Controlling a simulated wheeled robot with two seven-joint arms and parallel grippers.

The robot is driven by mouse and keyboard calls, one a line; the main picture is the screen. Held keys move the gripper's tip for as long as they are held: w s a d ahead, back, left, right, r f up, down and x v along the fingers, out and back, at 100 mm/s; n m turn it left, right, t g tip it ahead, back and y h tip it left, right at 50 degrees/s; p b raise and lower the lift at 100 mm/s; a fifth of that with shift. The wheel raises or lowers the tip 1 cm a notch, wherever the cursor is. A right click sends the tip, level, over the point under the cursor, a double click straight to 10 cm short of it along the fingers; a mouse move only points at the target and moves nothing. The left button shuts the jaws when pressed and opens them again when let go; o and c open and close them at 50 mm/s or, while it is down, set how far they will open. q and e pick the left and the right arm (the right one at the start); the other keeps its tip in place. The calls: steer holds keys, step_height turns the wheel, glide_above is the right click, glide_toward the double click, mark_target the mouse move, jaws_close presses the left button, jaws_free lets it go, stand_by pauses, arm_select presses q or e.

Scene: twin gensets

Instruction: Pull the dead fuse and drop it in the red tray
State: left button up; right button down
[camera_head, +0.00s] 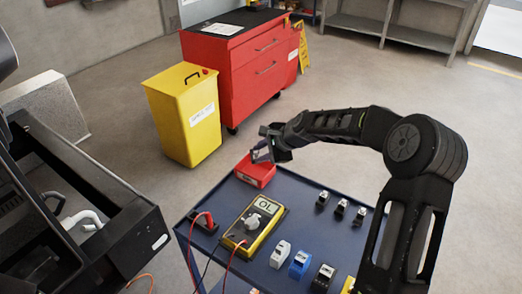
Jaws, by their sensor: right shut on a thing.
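The red tray (246,172) sits at the far left corner of the dark blue cart top. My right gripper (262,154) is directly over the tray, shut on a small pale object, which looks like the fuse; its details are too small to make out. I cannot tell whether it touches the tray. My left gripper is not in view.
On the cart (290,221) lie a yellow multimeter (268,231) reading "OL", with red and black leads, several small blocks and coloured connectors. A yellow bin (175,120) and red tool cabinet (240,75) stand behind. A black open frame (90,215) fills the left.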

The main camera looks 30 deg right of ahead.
steer(key=shift+f, duration=0.3)
steer(key=c, duration=1.1)
jaws_free()
steer(key=shift+o, duration=0.2)
steer(key=b+v, duration=0.1)
steer(key=v, duration=0.6)
steer(key=shift+s+r+b, duration=0.2)
steer(key=shift+r+b, duration=0.1)
steer(key=shift+b, duration=0.1)
